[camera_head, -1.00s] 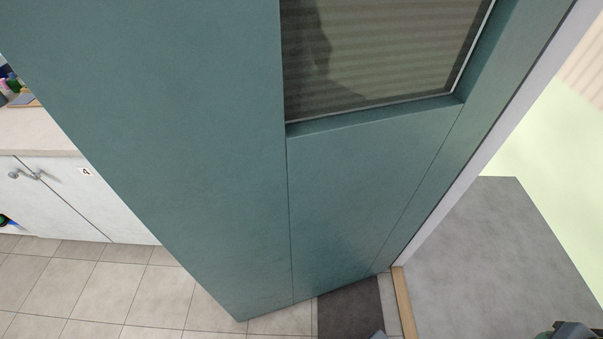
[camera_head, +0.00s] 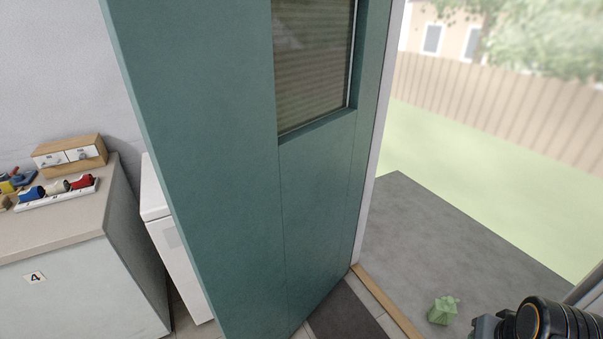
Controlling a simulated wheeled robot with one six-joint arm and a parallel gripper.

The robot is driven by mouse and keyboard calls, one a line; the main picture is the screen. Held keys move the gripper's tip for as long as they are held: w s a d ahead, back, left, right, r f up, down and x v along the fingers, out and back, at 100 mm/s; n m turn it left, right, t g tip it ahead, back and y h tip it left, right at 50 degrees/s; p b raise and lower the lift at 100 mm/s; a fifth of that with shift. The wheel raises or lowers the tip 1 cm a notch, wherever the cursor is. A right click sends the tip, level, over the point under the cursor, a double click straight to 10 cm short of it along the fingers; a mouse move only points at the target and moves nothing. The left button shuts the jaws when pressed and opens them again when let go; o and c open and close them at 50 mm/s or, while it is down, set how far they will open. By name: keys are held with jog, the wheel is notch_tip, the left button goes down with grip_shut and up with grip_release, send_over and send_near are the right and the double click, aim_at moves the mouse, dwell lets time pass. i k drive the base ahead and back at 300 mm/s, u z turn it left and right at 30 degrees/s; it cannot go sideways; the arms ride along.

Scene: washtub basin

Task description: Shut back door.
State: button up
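The back door (camera_head: 225,190) is a teal panel with a glass window (camera_head: 312,65) in its upper part. It stands open into the room, its far edge by the white door frame (camera_head: 378,150). The doorway to the right of it is open to the outside. Part of my arm, black with an orange ring, shows at the bottom right corner, apart from the door. My gripper's fingertips cannot be made out. No door handle shows on the visible part of the door.
A wooden threshold (camera_head: 385,300) and dark mat (camera_head: 345,312) lie at the doorway. A small green object (camera_head: 443,310) sits on the grey slab (camera_head: 430,235) outside. A counter (camera_head: 60,235) with spools and a small drawer box (camera_head: 70,153), and a white appliance (camera_head: 172,240), stand left.

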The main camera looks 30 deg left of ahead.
aim_at(258, 153)
jog(key=z, duration=2.75)
jog(key=k, duration=2.75)
jog(key=u, duration=2.6)
jog(key=k, duration=1.15)
jog(key=u, duration=0.75)
jog(key=i, duration=0.45)
jog(key=z, duration=0.25)
